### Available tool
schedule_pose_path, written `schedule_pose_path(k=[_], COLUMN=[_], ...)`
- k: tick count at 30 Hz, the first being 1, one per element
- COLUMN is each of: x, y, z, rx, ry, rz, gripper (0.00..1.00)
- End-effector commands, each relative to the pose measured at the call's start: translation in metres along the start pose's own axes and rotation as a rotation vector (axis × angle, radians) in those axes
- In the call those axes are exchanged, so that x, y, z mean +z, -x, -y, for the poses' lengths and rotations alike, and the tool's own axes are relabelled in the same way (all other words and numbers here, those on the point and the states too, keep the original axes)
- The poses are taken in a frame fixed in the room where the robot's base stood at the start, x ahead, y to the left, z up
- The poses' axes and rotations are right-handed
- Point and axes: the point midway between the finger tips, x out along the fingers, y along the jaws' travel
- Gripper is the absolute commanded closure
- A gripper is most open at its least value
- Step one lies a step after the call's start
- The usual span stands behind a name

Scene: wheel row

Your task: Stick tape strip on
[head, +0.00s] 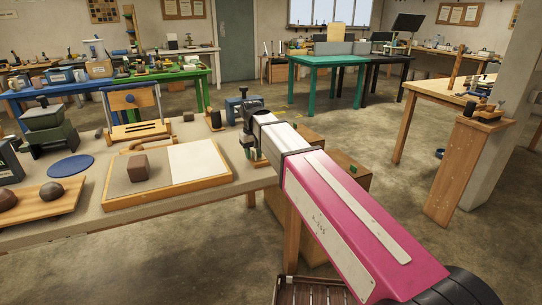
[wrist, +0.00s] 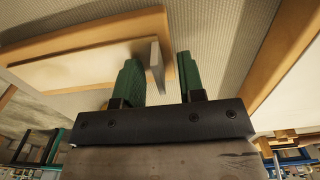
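In the head view my arm reaches to the table's right edge, and my gripper (head: 258,153) is small and partly hidden there. In the wrist view my gripper (wrist: 158,62) has two green fingers standing apart. A thin pale grey piece (wrist: 156,70) shows between them, close to the left finger, with a gap to the right finger. I cannot tell whether it is the tape strip or whether it touches a finger. A wooden board (head: 165,200) lies on the table with a white panel (head: 198,163) and a brown block (head: 138,168) on it.
The table (head: 60,236) also bears a blue disc (head: 70,166), a wooden tray (head: 48,205) with dark lumps, a slotted wooden stand (head: 133,112) and a blue-grey tool (head: 236,108). A wooden box (head: 318,143) stands beyond my arm. Open floor lies to the right.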

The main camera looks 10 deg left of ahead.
Motion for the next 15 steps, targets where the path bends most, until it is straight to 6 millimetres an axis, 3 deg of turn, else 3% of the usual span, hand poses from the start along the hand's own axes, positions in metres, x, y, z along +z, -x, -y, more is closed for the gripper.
schedule_pose_path(k=[6, 7, 10, 15], x=[0.0000, 0.0000, 0.0000, 0.0000], y=[-0.0001, -0.0001, 0.0000, 0.0001], z=[0.0000, 0.0000, 0.0000, 0.0000], rx=[0.000, 0.000, 0.000, 0.000], ry=[0.000, 0.000, 0.000, 0.000], rz=[0.000, 0.000, 0.000, 0.000], gripper=[0.64, 0.67, 1.00, 1.00])
